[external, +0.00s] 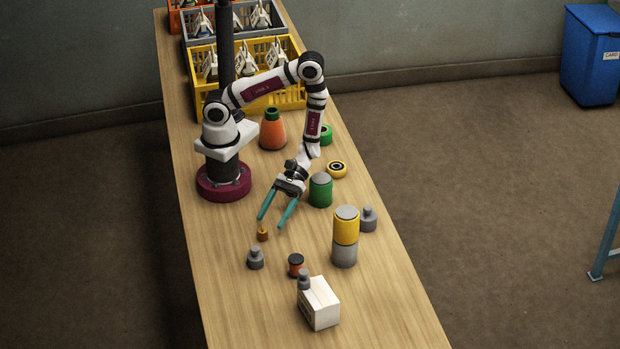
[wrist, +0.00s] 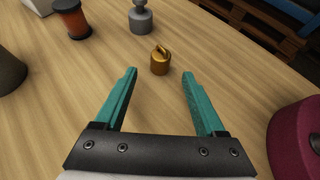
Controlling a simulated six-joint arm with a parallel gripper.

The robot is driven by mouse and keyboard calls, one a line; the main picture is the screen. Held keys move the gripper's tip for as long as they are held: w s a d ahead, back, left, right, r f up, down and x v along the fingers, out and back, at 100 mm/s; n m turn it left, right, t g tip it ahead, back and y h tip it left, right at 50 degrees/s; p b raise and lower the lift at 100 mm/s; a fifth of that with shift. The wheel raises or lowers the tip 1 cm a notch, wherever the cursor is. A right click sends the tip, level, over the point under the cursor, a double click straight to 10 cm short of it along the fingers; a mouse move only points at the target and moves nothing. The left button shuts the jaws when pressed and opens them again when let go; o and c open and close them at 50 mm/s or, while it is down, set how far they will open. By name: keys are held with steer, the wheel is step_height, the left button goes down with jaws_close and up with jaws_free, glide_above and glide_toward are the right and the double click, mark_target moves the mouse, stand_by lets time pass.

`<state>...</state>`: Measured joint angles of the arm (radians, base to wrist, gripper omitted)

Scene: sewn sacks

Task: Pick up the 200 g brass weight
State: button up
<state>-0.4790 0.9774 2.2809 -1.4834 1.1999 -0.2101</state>
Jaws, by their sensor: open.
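My gripper (external: 272,223) has two teal fingers, spread open and empty, pointing down toward the table. In the wrist view my gripper (wrist: 160,72) shows a clear gap between the fingers. The fingers do not appear to touch the weight. Its mass marking is not legible.
A grey weight (external: 255,258) and a red-black spool (external: 295,265) stand near the brass weight. A white box (external: 320,304) with a grey weight lies in front. A yellow can on a grey one (external: 345,255), a green can (external: 320,190) and another grey weight (external: 368,219) stand right.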

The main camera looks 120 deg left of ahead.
mark_target(262, 230)
steer(key=x, duration=0.4)
steer(key=r+x, duration=0.1)
steer(key=x, duration=0.1)
steer(key=shift+d, duration=0.3)
steer(key=shift+r, duration=0.1)
jaws_close()
